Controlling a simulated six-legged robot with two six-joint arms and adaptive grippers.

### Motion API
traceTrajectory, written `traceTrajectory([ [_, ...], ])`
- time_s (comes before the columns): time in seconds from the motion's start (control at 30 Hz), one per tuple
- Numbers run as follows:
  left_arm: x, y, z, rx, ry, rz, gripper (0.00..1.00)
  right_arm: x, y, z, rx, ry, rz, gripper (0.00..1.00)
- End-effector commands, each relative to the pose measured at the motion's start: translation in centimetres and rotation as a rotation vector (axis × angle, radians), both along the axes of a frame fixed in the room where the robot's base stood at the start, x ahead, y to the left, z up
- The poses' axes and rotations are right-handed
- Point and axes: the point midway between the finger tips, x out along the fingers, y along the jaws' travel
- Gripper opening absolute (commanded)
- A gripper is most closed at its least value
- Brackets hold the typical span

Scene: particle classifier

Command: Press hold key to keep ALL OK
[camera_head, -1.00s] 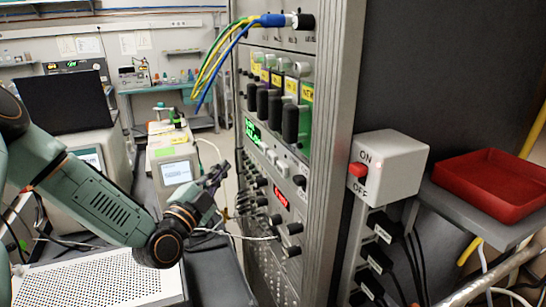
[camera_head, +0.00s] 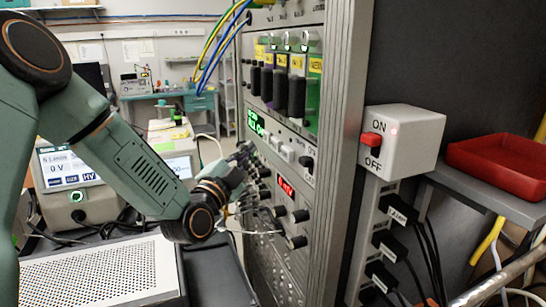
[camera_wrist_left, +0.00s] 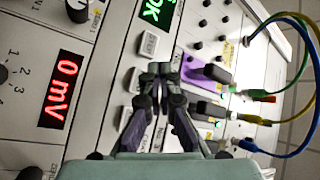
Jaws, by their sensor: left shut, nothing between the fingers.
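My left gripper (camera_head: 243,154) is shut and empty, at the front panel of the instrument rack (camera_head: 342,90). In the left wrist view its fingertips (camera_wrist_left: 158,72) point at a row of small pale keys, close to the upper key (camera_wrist_left: 149,43) and the middle key (camera_wrist_left: 135,80). I cannot tell whether they touch one. The key labels are too small to read. In the head view a pale key (camera_head: 288,153) shows right of the gripper. A green display (camera_head: 255,123) appears to read ALL OK; its OK end also shows in the wrist view (camera_wrist_left: 157,10). My right gripper is not in view.
A red 0 mV display (camera_wrist_left: 66,88) and several black knobs (camera_head: 297,216) are near the keys. Colored cables (camera_wrist_left: 300,60) loop from the panel. An ON/OFF switch box (camera_head: 402,138) and a red tray (camera_head: 500,165) stand right. A perforated box (camera_head: 100,275) lies below my arm.

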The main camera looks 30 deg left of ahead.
Motion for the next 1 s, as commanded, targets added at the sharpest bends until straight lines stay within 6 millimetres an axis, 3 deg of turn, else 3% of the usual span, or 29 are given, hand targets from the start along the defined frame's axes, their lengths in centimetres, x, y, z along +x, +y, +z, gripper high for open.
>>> traceTrajectory([
  [0.03,0.4,-0.4,-0.3,0.005,-0.001,-0.003,0.00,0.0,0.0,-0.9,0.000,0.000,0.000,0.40],
  [0.3,1.9,-1.6,-0.1,0.001,-0.001,-0.001,0.00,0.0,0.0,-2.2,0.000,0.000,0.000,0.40],
  [1.0,2.1,-1.8,0.1,-0.001,-0.001,0.000,0.00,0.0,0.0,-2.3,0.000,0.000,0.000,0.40],
])
